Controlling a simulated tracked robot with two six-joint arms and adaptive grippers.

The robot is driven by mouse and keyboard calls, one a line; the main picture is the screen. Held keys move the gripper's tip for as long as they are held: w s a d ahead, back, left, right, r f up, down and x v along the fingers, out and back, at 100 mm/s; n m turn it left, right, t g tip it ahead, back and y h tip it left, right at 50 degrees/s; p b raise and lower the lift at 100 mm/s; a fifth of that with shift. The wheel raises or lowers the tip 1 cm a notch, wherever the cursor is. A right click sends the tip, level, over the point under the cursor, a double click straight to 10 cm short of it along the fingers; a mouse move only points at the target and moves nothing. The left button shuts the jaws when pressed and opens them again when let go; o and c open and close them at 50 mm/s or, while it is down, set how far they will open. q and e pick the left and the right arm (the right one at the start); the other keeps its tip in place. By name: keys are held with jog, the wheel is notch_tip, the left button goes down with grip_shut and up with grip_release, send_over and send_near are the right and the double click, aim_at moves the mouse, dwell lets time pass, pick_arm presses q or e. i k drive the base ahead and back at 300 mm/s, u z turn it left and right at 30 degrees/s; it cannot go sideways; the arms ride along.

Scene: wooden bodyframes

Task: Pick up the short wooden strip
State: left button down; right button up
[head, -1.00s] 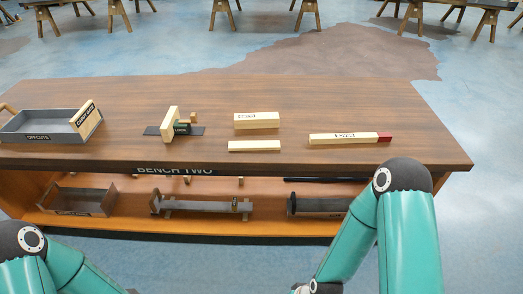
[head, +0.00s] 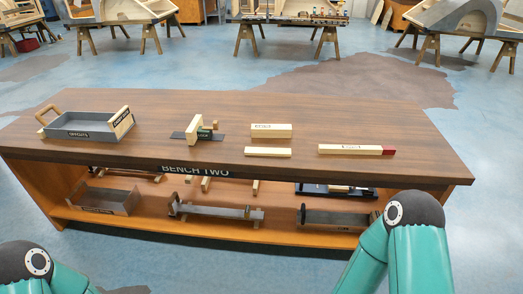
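A short, thin, pale wooden strip (head: 268,152) lies flat near the front edge of the bench top (head: 225,110), around the middle. Just behind it is a thicker pale wooden block (head: 271,131) with a label. A longer labelled wooden piece with a red end (head: 349,149) lies to the right. Teal links of my arms show at the lower left and lower right, in front of the bench. Neither gripper is in view, so I cannot see their fingers. Nothing covers the short strip.
A grey offcuts tray (head: 83,134) with wooden handles stands at the left of the bench top. A wooden tool on a dark plate (head: 193,132) stands left of the strip. The shelf below (head: 160,226) holds a tray and other tools. Bare bench surrounds the strip.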

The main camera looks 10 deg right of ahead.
aim_at(260, 151)
jog(key=u, duration=0.3)
jog(key=i, duration=1.6)
jog(key=z, duration=0.4)
